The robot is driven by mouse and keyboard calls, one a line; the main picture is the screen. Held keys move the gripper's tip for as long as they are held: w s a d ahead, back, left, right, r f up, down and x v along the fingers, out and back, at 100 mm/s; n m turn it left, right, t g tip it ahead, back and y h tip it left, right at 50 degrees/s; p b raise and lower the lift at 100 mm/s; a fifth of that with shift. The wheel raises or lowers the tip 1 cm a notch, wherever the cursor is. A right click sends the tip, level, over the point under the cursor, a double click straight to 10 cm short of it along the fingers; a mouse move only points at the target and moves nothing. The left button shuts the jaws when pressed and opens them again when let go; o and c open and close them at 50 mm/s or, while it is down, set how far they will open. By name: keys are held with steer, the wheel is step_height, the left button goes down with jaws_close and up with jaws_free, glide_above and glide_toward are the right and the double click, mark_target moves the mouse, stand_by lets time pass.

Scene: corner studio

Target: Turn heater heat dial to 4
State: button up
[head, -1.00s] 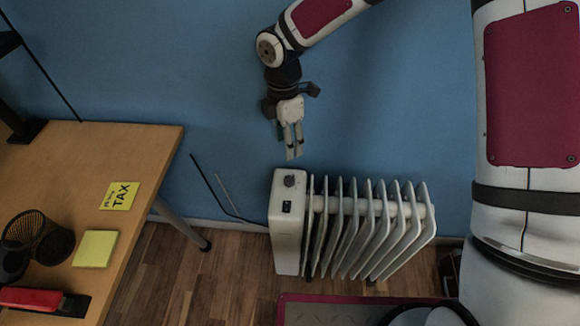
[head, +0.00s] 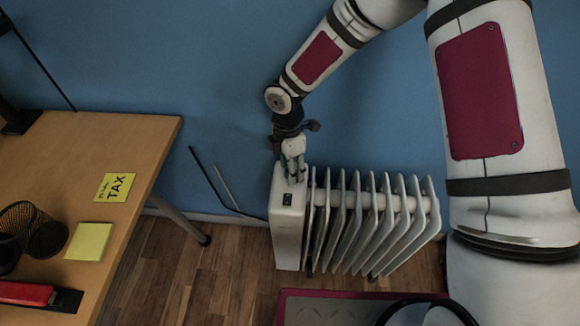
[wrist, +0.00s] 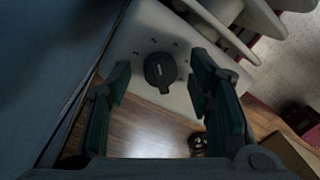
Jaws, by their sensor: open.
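The white oil heater (head: 288,243) stands on the floor against the blue wall, its fins to the right of its control end. My gripper (wrist: 160,92) is open there, one finger on each side of the dial. I cannot tell whether the fingertips touch it.
A wooden desk (head: 140,140) is at the left with a yellow TAX note (head: 122,187), a yellow pad (head: 89,242), a black mesh cup (head: 45,235) and a red stapler (head: 25,293). A small switch (head: 287,198) is on the heater. Wooden floor shows between desk and heater.

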jaws_close()
steer(key=shift+m, duration=0.4)
steer(key=m, duration=0.8)
steer(key=shift+y, duration=0.3)
steer(key=m, duration=0.5)
steer(key=shift+d, duration=0.1)
steer(key=shift+m, duration=1.8)
